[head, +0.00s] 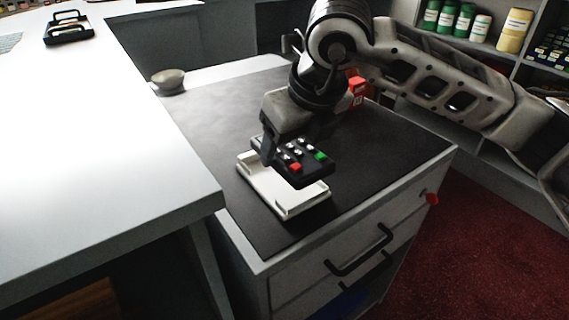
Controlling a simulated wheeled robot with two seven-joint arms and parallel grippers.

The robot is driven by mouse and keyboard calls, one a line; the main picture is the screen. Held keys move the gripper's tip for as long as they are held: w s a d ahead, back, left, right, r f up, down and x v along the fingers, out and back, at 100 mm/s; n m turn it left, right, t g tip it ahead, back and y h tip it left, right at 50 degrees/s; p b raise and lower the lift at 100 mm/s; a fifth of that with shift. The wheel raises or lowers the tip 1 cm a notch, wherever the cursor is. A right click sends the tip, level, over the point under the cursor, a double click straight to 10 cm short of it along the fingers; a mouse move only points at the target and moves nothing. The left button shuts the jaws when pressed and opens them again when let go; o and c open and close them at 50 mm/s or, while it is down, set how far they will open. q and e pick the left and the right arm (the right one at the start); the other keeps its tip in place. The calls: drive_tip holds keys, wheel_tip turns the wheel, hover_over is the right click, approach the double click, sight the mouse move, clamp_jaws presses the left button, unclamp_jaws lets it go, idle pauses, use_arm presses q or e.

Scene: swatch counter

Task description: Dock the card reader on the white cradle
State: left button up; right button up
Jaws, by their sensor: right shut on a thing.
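The card reader (305,175) is black with pale keys, a red key and a green key. My right gripper (268,150) is shut on its far left end and holds it over the white cradle (262,184). The cradle is a shallow white tray with raised edges, lying on the dark mat. The reader covers the far right part of the cradle and appears slightly above it; I cannot tell whether they touch. The gripper's other finger is hidden. My left gripper is not in view.
The dark mat (205,130) covers the top of a grey drawer cabinet. A white counter (90,150) is at the left. The mat around the cradle is clear.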

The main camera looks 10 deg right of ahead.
sight(284, 163)
drive_tip(key=shift+w+a+f, duration=0.3)
drive_tip(key=shift+w+f, duration=0.4)
drive_tip(key=shift+f, duration=0.15)
drive_tip(key=x, duration=0.3)
drive_tip(key=shift+s+d+f, duration=0.15)
drive_tip(key=shift+s+f, duration=0.15)
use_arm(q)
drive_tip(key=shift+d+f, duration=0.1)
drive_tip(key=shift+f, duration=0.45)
use_arm(e)
drive_tip(key=shift+f, duration=0.15)
use_arm(q)
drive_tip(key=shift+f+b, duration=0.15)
drive_tip(key=shift+b, duration=0.2)
use_arm(e)
drive_tip(key=shift+f, duration=0.1)
drive_tip(key=o, duration=1.2)
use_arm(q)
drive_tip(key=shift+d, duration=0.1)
